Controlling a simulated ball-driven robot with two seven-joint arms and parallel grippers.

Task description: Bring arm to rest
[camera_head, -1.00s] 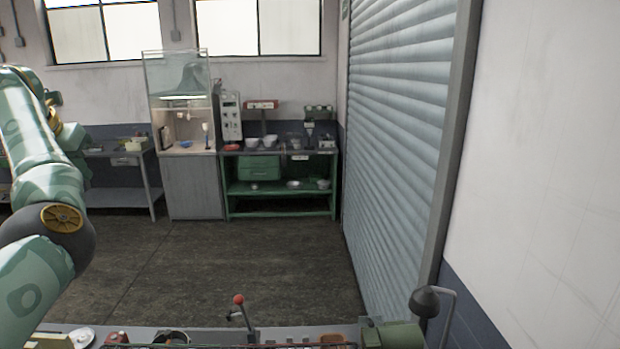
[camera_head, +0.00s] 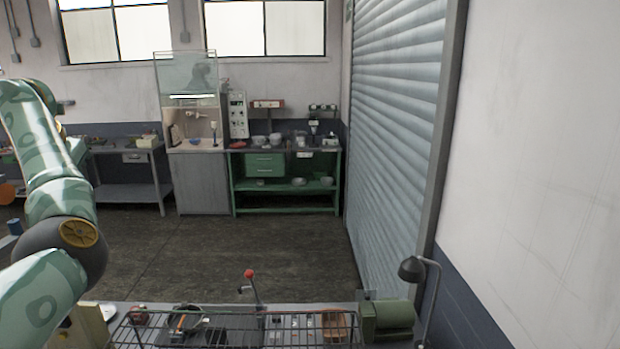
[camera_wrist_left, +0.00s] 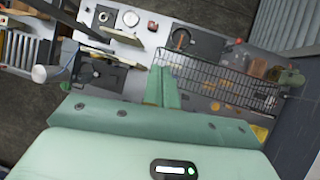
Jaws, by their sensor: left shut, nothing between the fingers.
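My left arm (camera_head: 50,200) comes in from the left of the head view, bent and raised. Its gripper is outside that view. In the left wrist view my left gripper (camera_wrist_left: 162,88) is shut and empty, its two green fingers side by side. It hangs above the bench, near the left end of a wire basket (camera_wrist_left: 215,82). I cannot tell whether it touches the basket. My right arm and gripper are in neither view.
The bench in front holds the wire rack (camera_head: 235,318), a dark round pan (camera_head: 184,320), a red-knobbed lever (camera_head: 250,275), a green machine (camera_head: 387,318) and a lamp (camera_head: 412,270). Open floor (camera_head: 210,255) lies beyond. A shutter (camera_head: 398,130) closes the right side.

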